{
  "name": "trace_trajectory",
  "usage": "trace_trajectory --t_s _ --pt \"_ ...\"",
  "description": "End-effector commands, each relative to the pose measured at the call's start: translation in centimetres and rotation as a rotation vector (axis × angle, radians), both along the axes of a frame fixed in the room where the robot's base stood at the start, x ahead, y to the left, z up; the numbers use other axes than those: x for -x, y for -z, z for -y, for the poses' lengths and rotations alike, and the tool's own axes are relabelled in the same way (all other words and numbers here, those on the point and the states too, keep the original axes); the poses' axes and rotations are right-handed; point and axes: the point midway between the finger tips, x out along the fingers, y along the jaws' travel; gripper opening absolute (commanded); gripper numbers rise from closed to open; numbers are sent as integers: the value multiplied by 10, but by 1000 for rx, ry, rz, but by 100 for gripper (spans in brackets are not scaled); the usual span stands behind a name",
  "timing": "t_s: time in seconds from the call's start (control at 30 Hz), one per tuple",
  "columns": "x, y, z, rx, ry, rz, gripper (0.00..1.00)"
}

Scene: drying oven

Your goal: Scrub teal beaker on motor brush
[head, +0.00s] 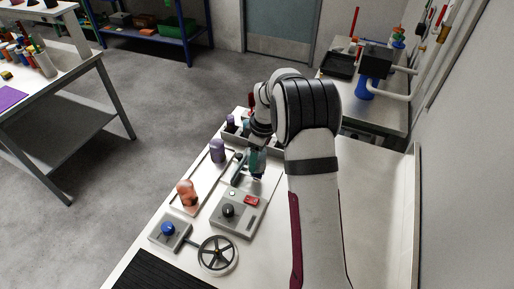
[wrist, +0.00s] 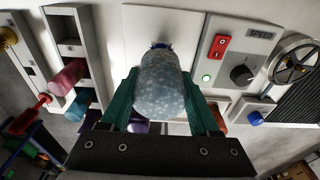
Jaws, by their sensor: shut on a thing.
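The teal beaker (wrist: 163,88), pale blue with light speckles, is held between the green fingers of my gripper (wrist: 160,92) in the wrist view. It also shows as a small teal shape (head: 257,160) under my arm in the head view. Blue bristles of the motor brush (wrist: 160,44) show at the beaker's far end; the rest of the brush is hidden. I cannot tell how far the bristles are inside. The grey motor control box (head: 237,213) has a red switch (wrist: 219,47), a dark SPEED knob (wrist: 241,75) and a lit green lamp (wrist: 206,78).
A purple vessel (head: 218,151) and an orange vessel (head: 187,192) stand to the left of the control box. A blue button (head: 168,229), a handwheel (head: 217,254) and a black ribbed mat (head: 160,272) lie nearer. A slotted rack (wrist: 70,48) is left in the wrist view.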

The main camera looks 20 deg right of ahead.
Motion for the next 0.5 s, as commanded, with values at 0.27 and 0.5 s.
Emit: trace_trajectory --t_s 0.27,0.5 --pt "0 14 0 -1 1 -1 9" --pt "0 26 0 -1 1 -1 9"
